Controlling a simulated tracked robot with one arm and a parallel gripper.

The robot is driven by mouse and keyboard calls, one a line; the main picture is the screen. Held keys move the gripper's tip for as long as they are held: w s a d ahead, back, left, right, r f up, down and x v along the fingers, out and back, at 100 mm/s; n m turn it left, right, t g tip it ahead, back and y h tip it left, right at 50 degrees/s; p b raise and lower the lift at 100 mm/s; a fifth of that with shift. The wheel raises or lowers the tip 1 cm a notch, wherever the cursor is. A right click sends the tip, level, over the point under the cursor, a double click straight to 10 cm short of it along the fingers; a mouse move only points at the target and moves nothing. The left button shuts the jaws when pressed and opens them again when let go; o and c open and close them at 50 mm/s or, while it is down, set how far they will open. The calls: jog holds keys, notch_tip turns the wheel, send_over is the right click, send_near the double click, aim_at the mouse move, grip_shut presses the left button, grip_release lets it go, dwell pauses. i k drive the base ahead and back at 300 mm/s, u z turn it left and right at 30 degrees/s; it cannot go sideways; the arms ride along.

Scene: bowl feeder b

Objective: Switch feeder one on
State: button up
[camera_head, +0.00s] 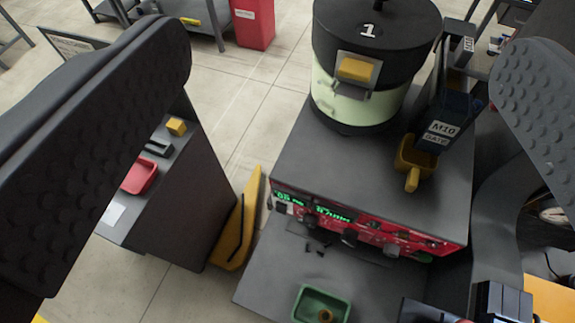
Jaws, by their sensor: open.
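Feeder one is a black and pale-green drum (362,75) marked "1" on its lid, standing on a dark grey cabinet. A red control panel (365,228) runs along the cabinet's front edge, with green lit digits at its left and several dark knobs. Which of its controls is the switch is too small to tell. My gripper (325,130) is open, its two dark padded fingers wide apart at the left and right of the picture. Nothing is between the fingers, and the feeder and panel lie beyond them.
A green tray (322,304) holding a small brown part sits on the lower shelf below the panel. A yellow scoop (413,165) stands by the dark "M10 GATE" block (443,130). A side cabinet at left carries a red tray (140,176). Pale tiled floor lies behind.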

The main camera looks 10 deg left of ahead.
aim_at(282, 207)
jog(key=z, duration=0.3)
jog(key=k, duration=1.55)
jog(key=u, duration=0.3)
jog(key=i, duration=1.05)
jog(key=z, duration=0.05)
